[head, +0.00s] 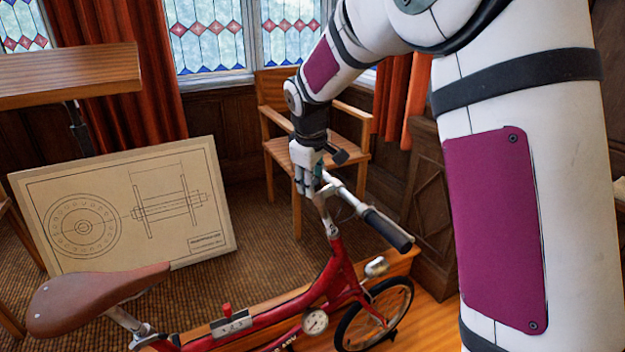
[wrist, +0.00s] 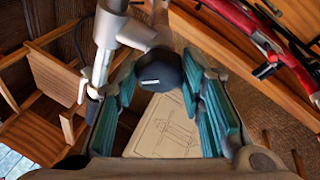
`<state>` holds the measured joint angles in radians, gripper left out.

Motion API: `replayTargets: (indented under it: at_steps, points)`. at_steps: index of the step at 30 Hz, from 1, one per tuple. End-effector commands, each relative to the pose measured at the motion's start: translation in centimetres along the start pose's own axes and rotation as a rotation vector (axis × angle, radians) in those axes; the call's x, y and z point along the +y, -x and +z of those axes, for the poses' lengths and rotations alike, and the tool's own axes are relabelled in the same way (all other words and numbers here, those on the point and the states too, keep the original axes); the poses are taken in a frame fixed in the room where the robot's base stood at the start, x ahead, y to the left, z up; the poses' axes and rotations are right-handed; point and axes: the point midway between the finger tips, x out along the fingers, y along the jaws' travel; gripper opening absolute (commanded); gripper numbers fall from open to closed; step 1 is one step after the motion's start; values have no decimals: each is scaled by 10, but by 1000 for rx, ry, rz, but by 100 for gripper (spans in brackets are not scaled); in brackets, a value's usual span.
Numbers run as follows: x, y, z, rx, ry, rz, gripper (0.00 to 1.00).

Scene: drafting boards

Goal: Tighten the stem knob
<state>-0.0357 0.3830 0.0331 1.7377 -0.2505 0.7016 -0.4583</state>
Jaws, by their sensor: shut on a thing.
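The stem knob (wrist: 160,70) is a dark, rounded knob with a pale line on its top. It sits at the handlebar stem of a red bicycle (head: 338,272). In the wrist view it lies between the teal pads of my gripper (wrist: 163,78), which is shut on it. In the head view my gripper (head: 308,184) points down at the stem and hides the knob. The silver handlebar (head: 345,193) runs beside my fingers to a black grip (head: 388,230); the bar also shows close by in the wrist view (wrist: 110,32).
A brown saddle (head: 95,298) and a gauge (head: 315,322) are on the bicycle. A drawing board (head: 222,235) leans behind it at left. A wooden chair (head: 277,92) stands behind my gripper. A wooden tabletop (head: 70,72) is at upper left.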

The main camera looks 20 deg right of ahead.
Motion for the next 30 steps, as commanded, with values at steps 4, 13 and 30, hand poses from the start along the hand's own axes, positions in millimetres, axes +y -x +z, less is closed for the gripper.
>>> replayTargets:
  at_steps: [4,13,30]
  points:
    - [-2,2,-2,4,-124,48,8]
    - [-4,2,-3,4,-362,131,8]
    - [-3,1,-2,4,-570,203,8]
